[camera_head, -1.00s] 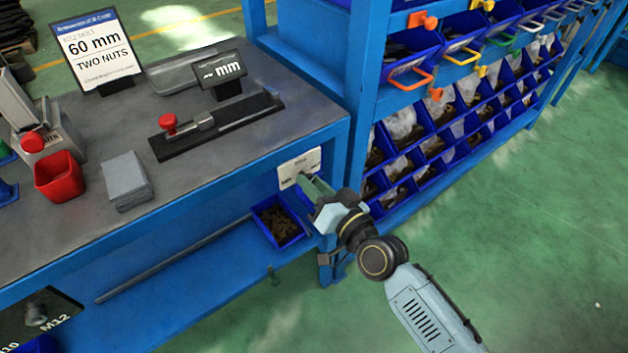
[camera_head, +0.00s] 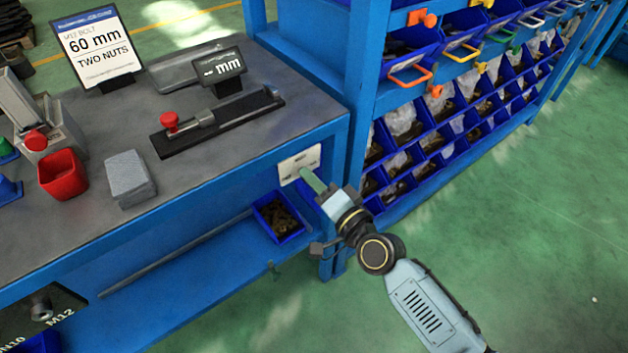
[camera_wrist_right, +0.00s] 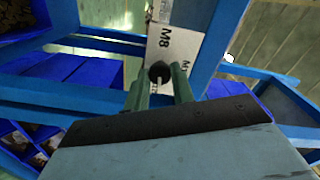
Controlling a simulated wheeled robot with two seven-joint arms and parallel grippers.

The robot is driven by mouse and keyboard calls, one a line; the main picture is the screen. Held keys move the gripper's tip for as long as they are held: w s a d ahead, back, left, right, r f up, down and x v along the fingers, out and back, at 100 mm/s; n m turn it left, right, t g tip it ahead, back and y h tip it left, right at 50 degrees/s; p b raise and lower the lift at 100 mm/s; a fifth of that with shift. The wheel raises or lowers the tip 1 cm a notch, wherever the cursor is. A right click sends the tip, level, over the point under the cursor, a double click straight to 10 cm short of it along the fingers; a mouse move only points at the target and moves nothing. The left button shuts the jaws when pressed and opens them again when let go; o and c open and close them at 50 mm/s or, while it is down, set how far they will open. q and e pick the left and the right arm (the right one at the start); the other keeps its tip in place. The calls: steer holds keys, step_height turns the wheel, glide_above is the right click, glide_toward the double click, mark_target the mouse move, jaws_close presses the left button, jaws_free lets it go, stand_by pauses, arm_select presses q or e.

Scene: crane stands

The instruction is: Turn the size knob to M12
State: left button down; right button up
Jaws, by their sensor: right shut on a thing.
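The size knob (camera_wrist_right: 160,72) is a small dark round knob on a white label plate (camera_wrist_right: 173,45). The plate reads M8, with a second, partly hidden label starting "M1". A pale mark shows on the knob. In the head view the plate (camera_head: 299,165) is on the blue bench's front, near its right corner; the knob is hidden there. My right gripper (camera_head: 306,176) reaches the plate, and its green fingers (camera_wrist_right: 160,82) are shut on the knob, one on each side. My left gripper is not in view.
A blue bin (camera_head: 278,218) of dark parts sits just left of my right gripper. A dark panel (camera_head: 65,305) marked M12 with another knob (camera_head: 40,308) is at lower left. A sign (camera_head: 97,46) reads 60 mm, two nuts. Bin racks stand right; green floor is free.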

stand_by(0.3)
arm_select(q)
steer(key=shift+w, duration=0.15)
arm_select(e)
steer(key=o, duration=1)
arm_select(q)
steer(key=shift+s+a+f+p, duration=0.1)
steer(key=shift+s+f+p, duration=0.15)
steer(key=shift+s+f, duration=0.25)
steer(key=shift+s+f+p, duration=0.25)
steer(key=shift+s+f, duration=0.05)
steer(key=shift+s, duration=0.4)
arm_select(e)
steer(key=v, duration=1.3)
steer(key=shift+s+d, duration=0.15)
steer(key=shift+d, duration=0.05)
